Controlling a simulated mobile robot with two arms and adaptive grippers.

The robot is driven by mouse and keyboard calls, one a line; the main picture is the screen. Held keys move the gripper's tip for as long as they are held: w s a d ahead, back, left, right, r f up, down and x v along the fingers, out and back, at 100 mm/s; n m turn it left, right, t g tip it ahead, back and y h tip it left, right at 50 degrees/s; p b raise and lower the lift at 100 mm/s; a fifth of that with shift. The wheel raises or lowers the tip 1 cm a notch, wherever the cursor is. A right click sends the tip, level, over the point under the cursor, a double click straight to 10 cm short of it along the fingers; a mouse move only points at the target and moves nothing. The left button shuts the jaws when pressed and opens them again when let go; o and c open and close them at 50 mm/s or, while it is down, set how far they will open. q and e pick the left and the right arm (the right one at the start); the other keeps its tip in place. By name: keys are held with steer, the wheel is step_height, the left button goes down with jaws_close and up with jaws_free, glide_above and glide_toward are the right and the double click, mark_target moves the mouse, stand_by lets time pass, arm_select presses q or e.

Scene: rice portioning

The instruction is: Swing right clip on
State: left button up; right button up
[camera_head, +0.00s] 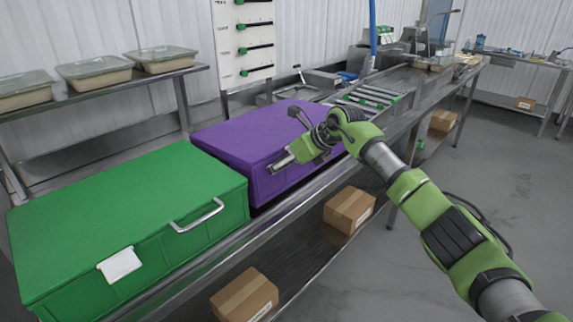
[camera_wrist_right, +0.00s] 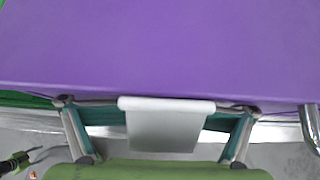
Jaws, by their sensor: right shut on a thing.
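The purple box (camera_head: 245,137), a lidded container, stands on the steel bench, and its lid fills the top of the right wrist view (camera_wrist_right: 160,45). A pale grey clip (camera_wrist_right: 165,125) is at the lid's front edge, between the fingers of my right gripper (camera_wrist_right: 157,108). Its flat plate hangs below the rim; I cannot tell whether it is fully seated. My right gripper (camera_head: 284,160) is shut on the clip at the box's front face in the head view. My left gripper is not in view.
A green box (camera_head: 125,205) with a metal handle (camera_head: 197,215) and a white clip (camera_head: 119,264) stands left of the purple box. A metal handle (camera_wrist_right: 308,125) is at the right in the wrist view. Cardboard boxes (camera_head: 349,208) sit on the lower shelf. Floor is clear at right.

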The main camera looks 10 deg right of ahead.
steer(key=shift+a+r, duration=0.1)
steer(key=shift+r, duration=0.15)
steer(key=c, duration=0.3)
steer(key=shift+r, duration=0.2)
steer(key=p+v, duration=0.3)
steer(key=v, duration=0.2)
steer(key=shift+s+d+r, duration=0.15)
steer(key=shift+d+r, duration=0.1)
steer(key=shift+d, duration=0.1)
steer(key=shift+s+d+r, duration=0.1)
steer(key=shift+s+r, duration=0.05)
steer(key=shift+s, duration=0.2)
steer(key=shift+d, duration=0.1)
